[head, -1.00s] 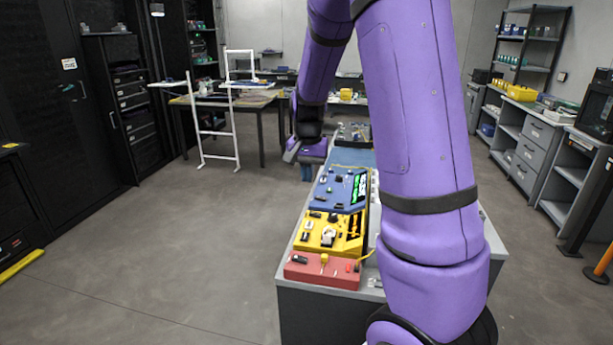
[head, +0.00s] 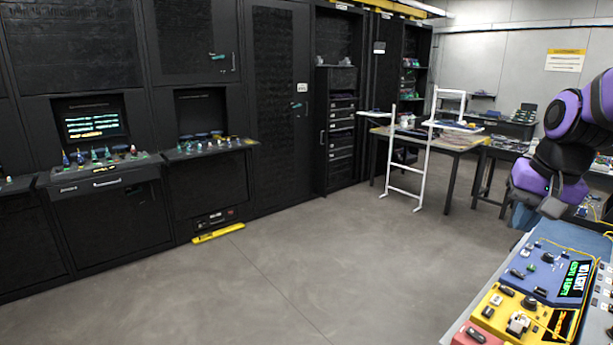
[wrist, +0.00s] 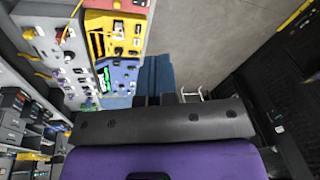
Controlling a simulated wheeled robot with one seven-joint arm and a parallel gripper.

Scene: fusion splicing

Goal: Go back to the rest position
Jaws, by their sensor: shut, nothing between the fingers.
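My gripper (head: 550,207) is at the right of the head view, on my purple and black arm. It hangs above the far part of the bench (head: 462,333), beyond the blue panel (head: 545,272). It is shut and empty, apart from the panels. In the wrist view my gripper (wrist: 170,99) shows as short dark fingers past a wide black body. The blue panel (wrist: 118,78) and yellow panel (wrist: 122,40) lie below it, at upper left. A blue surface (wrist: 153,75) lies near the fingers in that view.
Black cabinets (head: 270,120) with lit consoles line the left. A white frame (head: 410,185) stands before a work table (head: 455,140) at the back. A yellow bar (head: 218,233) lies on the floor by the cabinets. The floor (head: 310,260) between is clear.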

